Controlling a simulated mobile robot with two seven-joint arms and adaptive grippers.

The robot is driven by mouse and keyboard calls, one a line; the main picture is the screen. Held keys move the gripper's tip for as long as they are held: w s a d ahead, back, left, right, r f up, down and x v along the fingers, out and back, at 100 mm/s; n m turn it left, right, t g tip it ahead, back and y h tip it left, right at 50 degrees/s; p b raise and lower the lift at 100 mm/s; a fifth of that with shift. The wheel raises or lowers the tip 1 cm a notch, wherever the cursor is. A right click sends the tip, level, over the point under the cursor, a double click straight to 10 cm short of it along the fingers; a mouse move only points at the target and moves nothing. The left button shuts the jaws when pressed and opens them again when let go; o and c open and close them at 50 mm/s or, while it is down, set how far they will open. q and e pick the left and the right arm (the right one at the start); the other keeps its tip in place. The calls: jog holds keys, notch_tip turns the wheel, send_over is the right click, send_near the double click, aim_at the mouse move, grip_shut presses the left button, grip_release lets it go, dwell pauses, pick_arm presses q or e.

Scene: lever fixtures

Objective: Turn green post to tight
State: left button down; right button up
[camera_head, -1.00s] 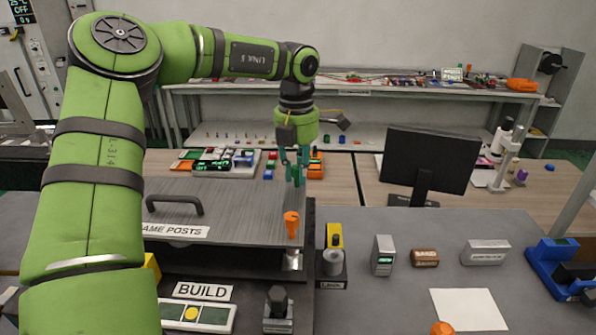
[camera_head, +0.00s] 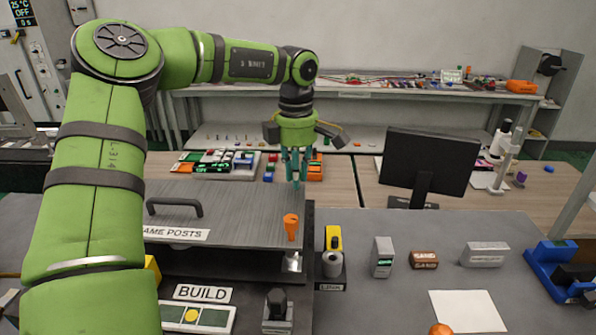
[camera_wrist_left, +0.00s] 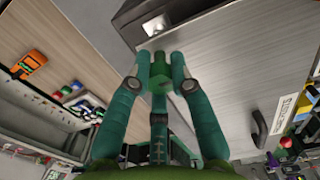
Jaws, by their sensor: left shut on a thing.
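My left gripper (camera_head: 294,178) points down at the far right corner of the grey panel labelled "…AME POSTS" (camera_head: 225,205). In the left wrist view the teal fingers (camera_wrist_left: 159,62) are shut on the green post (camera_wrist_left: 159,84), one on each side of it. In the head view the fingers hide the green post, so I cannot read its turn angle there. An orange post (camera_head: 291,226) stands at the panel's near right corner, apart from the gripper. My right gripper is not in view.
A black handle (camera_head: 175,207) rises from the panel. A yellow-and-grey fixture (camera_head: 332,252) stands right of it. Small boxes (camera_head: 382,257) and a white sheet (camera_head: 468,311) lie on the right table. A monitor (camera_head: 427,160) stands behind. A BUILD sign (camera_head: 203,293) is in front.

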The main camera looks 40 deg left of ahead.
pick_arm(q)
jog(key=shift+s+a+f, duration=0.15)
jog(key=shift+s+f, duration=0.05)
dwell(0.4)
jog(key=c, duration=1.1)
grip_release()
jog(key=shift+s+a+r, duration=0.1)
jog(key=shift+s+a, duration=0.05)
jog(key=shift+a, duration=0.1)
jog(key=shift+w+d+r, duration=0.2)
jog(key=shift+r, duration=0.25)
notch_tip(320, 180, up, 11)
jog(key=shift+s+a, duration=0.15)
jog(key=shift+a, duration=0.05)
